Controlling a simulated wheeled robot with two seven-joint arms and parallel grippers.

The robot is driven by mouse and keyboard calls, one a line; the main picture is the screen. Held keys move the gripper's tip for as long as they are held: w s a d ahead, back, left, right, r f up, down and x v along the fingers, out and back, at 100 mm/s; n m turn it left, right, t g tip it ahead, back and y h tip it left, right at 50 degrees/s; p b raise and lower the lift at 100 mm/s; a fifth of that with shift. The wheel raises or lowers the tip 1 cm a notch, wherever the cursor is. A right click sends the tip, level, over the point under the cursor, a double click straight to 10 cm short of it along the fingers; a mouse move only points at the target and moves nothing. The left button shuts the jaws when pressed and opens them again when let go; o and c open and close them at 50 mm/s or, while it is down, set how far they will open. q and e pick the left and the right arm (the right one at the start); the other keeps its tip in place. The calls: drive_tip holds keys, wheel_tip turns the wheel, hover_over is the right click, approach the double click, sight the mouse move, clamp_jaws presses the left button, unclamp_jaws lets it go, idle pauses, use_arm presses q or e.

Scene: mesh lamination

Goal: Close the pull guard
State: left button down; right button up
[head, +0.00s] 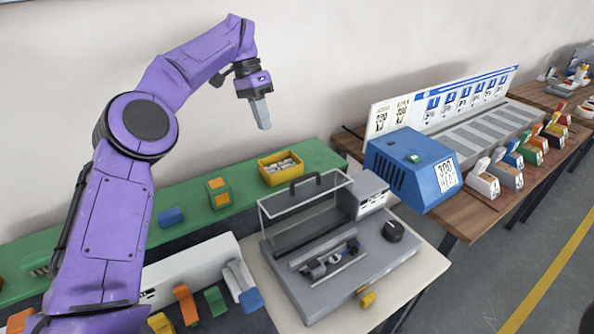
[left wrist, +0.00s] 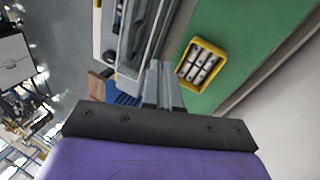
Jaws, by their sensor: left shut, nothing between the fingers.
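The pull guard (head: 292,218) is a clear box-like cover with a dark handle on top, at the back of a grey machine (head: 345,270) in the head view. It looks raised or set back, and the clamp fixture (head: 330,260) in front of it is uncovered. Part of the guard's edge shows in the left wrist view (left wrist: 135,35). My left gripper (head: 263,113) is shut and empty, pointing down, above and behind the guard, apart from it. In the left wrist view its fingers (left wrist: 163,85) are together. My right gripper is not in view.
A yellow bin (head: 281,168) with white rolls sits on the green bench behind the machine. A blue box (head: 412,170) stands to the right. A black knob (head: 393,231) is on the machine's right. Colored parts lie at the lower left. Air above the machine is free.

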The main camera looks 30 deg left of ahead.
use_arm(q)
drive_tip(key=s+d+f+b, duration=0.1)
drive_tip(key=s+d+f, duration=0.1)
drive_tip(key=d+f, duration=0.5)
drive_tip(key=x, duration=0.4)
drive_tip(key=shift+w+a+f+b, duration=0.2)
drive_tip(key=shift+a+f+b, duration=0.1)
drive_tip(key=shift+a+b, duration=0.1)
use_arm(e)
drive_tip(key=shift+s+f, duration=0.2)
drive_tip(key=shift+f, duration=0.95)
